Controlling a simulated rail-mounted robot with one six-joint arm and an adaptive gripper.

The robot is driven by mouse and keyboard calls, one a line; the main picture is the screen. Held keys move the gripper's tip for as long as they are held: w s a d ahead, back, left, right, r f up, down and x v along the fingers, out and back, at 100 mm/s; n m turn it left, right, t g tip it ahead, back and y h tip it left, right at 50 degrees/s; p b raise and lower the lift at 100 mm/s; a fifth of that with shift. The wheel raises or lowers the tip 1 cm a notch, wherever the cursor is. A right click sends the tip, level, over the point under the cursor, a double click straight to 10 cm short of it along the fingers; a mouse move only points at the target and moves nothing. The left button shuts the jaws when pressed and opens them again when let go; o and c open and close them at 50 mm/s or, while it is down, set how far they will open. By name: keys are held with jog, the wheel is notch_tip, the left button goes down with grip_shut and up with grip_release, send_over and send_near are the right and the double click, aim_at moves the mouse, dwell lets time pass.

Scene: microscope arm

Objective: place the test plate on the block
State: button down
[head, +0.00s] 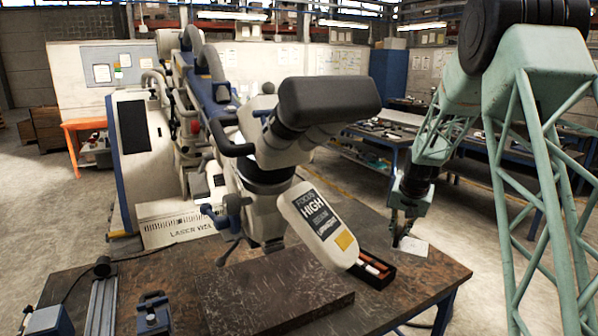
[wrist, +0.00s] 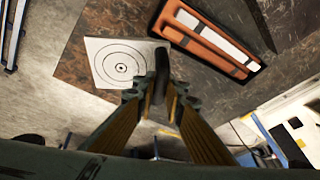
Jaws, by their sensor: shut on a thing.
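The test plate (wrist: 116,64) is a white square with black concentric circles. In the head view it shows as a small pale square (head: 414,247) at the table's far right corner. My gripper (head: 399,238) points down at its left part. In the wrist view my gripper (wrist: 161,92) is shut at the plate's edge, on a dark upright piece there that looks like its grip. I cannot tell whether the plate touches the table. The block (head: 275,302), a wide dark brown slab, lies on the table below the microscope head, left of my gripper.
A dark tray (head: 376,279) with orange and white pieces lies between plate and block; it also shows in the wrist view (wrist: 259,66). The microscope (head: 270,165) with its hanging label panel (head: 318,225) overhangs the block. Small fixtures (head: 153,314) stand at front left.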

jog(key=s+a+r+n+y, duration=0.1)
jog(key=s+a+r, duration=0.3)
jog(key=s+a, duration=1)
jog(key=shift+a+r+n, duration=0.4)
jog(key=shift+n, duration=0.4)
jog(key=shift+f, duration=0.15)
jog(key=s+f+n+y, duration=0.1)
jog(key=s+f+n, duration=0.2)
jog(key=s+f, duration=0.3)
jog(key=shift+s+f, duration=0.35)
jog(key=shift+s, duration=0.1)
dwell(0.4)
jog(key=shift+w+a, duration=0.1)
jog(key=shift+w, duration=0.05)
dwell(0.9)
